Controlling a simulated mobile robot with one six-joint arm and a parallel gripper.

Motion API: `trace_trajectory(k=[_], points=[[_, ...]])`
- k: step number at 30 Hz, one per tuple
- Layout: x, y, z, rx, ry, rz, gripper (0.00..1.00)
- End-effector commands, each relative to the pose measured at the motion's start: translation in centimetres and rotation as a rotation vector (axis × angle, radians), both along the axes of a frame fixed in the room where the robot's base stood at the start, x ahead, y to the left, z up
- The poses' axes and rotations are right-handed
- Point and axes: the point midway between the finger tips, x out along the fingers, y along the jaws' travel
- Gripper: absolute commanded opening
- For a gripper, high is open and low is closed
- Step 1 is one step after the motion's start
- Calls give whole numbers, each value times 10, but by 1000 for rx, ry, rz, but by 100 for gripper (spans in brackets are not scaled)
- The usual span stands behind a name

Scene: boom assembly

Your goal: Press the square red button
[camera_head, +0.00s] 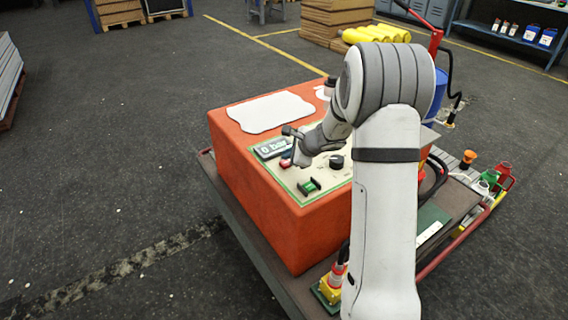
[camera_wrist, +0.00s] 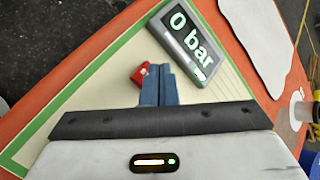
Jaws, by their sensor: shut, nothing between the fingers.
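The square red button (camera_wrist: 140,74) sits on the pale panel of an orange box, just left of my fingertips in the wrist view. The fingers cover the button's right edge in the wrist view. I cannot tell whether they touch it.
A display (camera_head: 272,148) reading "0 bar" lies beside the button. A black knob (camera_head: 336,161) and a green-and-black switch (camera_head: 309,186) are on the same panel. The orange box (camera_head: 250,190) stands on a cart. Right of my arm are several coloured fittings (camera_head: 490,178).

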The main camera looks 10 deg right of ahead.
Motion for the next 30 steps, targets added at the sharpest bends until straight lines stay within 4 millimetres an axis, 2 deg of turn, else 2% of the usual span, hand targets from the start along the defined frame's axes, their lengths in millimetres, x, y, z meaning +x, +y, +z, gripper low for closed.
trace_trajectory(k=[16,30], points=[[1,0,-9,-1,0,1,0],[1,0,-9,0,0,0,0]])
